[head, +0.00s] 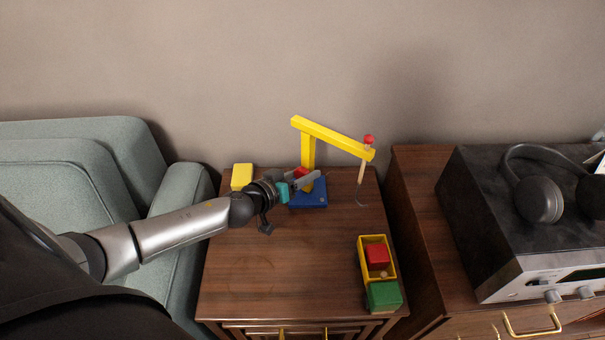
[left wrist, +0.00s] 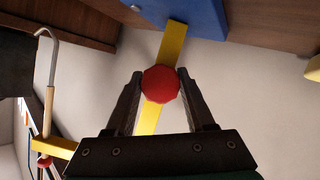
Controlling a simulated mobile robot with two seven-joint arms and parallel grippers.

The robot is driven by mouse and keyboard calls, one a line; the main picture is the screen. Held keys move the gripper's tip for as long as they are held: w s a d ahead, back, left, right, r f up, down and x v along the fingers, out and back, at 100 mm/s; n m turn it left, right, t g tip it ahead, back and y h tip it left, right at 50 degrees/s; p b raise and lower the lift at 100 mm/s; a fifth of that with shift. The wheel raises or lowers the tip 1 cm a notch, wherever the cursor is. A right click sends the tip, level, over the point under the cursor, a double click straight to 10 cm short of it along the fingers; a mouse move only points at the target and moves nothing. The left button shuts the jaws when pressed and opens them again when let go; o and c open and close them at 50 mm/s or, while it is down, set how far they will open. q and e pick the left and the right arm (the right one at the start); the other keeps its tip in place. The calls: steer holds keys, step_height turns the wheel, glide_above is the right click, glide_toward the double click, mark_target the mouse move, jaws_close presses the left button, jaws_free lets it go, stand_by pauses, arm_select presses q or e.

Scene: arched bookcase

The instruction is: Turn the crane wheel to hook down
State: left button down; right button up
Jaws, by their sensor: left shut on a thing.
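The toy crane has a yellow mast and boom (head: 330,136) on a blue base (head: 310,199), at the back of the wooden cabinet top. Its red wheel (left wrist: 161,84) sits on the yellow mast, and a bit of red (head: 301,171) shows there in the head view. My left gripper (head: 306,181) reaches in from the left, its two fingers on either side of the wheel, shut on it. The fingers (left wrist: 160,82) partly hide the mast in the head view. The hook (head: 361,202) hangs under the boom's right end. My right gripper is not in view.
A yellow block (head: 242,176) stands at the back left. A toy truck (head: 384,296) with a red block (head: 377,255) stands at the front right. The cabinet top's (head: 280,270) front middle is clear. A green armchair (head: 90,160) is left, a stereo (head: 530,260) right.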

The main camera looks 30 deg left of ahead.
arm_select(q)
steer(key=shift+r, duration=0.1)
steer(key=shift+m+y+p, duration=0.6)
steer(key=shift+m+p, duration=0.2)
steer(key=shift+m+y, duration=0.5)
steer(key=shift+m, duration=0.6)
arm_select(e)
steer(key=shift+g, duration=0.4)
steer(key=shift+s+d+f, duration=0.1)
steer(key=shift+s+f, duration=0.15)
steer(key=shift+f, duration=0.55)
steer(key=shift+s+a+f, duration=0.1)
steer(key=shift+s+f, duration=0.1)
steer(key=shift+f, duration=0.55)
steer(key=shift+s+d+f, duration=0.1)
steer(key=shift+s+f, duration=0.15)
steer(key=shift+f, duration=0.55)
arm_select(q)
steer(key=shift+c, duration=1.4)
jaws_free()
steer(key=shift+s, duration=0.1)
